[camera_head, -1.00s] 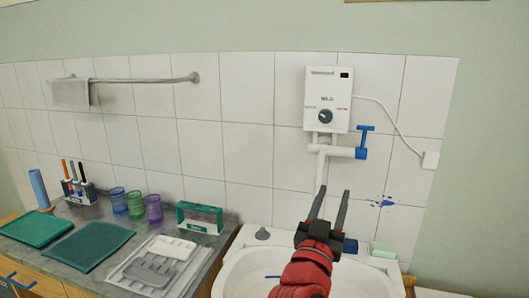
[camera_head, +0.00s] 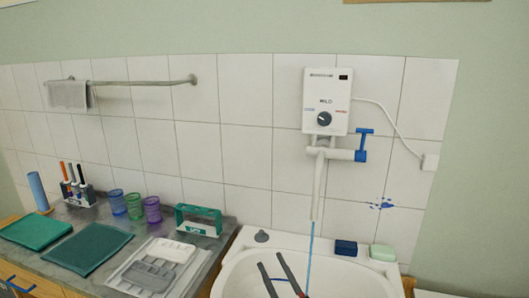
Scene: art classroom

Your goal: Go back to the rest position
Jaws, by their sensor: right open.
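My right gripper (camera_head: 270,272) is low in the head view, over the white sink (camera_head: 238,266). Only its two dark fingers show, spread apart with nothing between them. The rest of the arm is below the frame. A thin blue stream of water (camera_head: 312,250) runs from the spout (camera_head: 319,190) down into the sink, just right of the fingers. The water heater (camera_head: 328,100) with its dial and the blue tap handle (camera_head: 362,148) are on the tiled wall above. My left gripper is not in view.
On the sink's back rim are a dark blue sponge (camera_head: 346,247), a pale green soap (camera_head: 382,252) and a grey plug (camera_head: 261,236). The counter at left holds cups (camera_head: 135,205), a green-framed holder (camera_head: 198,221), trays and teal mats (camera_head: 88,247). A towel rail (camera_head: 140,81) is above.

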